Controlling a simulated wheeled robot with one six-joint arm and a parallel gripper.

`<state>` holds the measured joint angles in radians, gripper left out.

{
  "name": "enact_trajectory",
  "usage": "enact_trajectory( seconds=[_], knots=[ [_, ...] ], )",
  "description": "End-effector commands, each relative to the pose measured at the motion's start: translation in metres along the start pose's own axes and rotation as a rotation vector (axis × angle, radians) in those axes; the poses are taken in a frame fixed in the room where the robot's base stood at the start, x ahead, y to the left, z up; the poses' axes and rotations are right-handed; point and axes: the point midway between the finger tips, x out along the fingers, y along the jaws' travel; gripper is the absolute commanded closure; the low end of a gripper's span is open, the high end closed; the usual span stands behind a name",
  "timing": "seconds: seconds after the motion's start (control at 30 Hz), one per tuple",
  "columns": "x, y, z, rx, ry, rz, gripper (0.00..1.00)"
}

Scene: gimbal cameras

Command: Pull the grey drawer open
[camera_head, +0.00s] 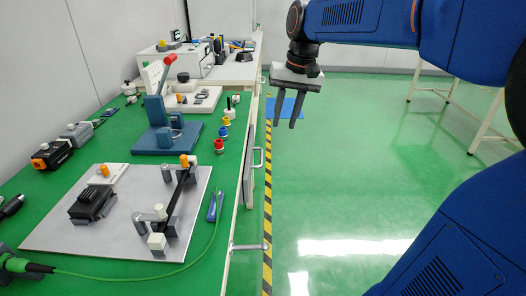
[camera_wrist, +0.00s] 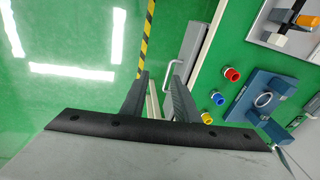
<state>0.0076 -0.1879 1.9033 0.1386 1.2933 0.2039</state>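A grey drawer front (camera_head: 247,172) sits in the side of the green-topped workbench, below the top edge. A light bar handle (camera_head: 259,158) sticks out from the bench side there. A grey panel with a pale edge, likely the same drawer front (camera_wrist: 190,52), shows in the wrist view just past the fingertips. My gripper (camera_head: 285,123) hangs over the aisle, to the right of the bench edge, with its fingers pointing down. Its two fingers (camera_wrist: 159,74) are apart with nothing between them. The fingers hide part of the bench side in the wrist view.
A second bar handle (camera_head: 250,247) is nearer on the bench side. The bench top carries a grey plate (camera_head: 120,240) with fixtures, a blue press (camera_head: 165,137) and coloured knobs (camera_head: 223,132).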

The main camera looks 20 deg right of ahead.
Motion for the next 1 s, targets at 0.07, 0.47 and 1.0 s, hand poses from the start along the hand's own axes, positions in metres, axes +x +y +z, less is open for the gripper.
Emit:
enact_trajectory(
  seconds=[0.07,0.47,1.0],
  knots=[
    [0.001,-0.009,-0.024,0.020,-0.027,-0.006,0.72],
    [0.005,-0.027,-0.074,0.069,-0.090,-0.020,0.72],
    [0.085,-0.029,-0.066,0.069,-0.093,-0.019,0.72]
  ],
)
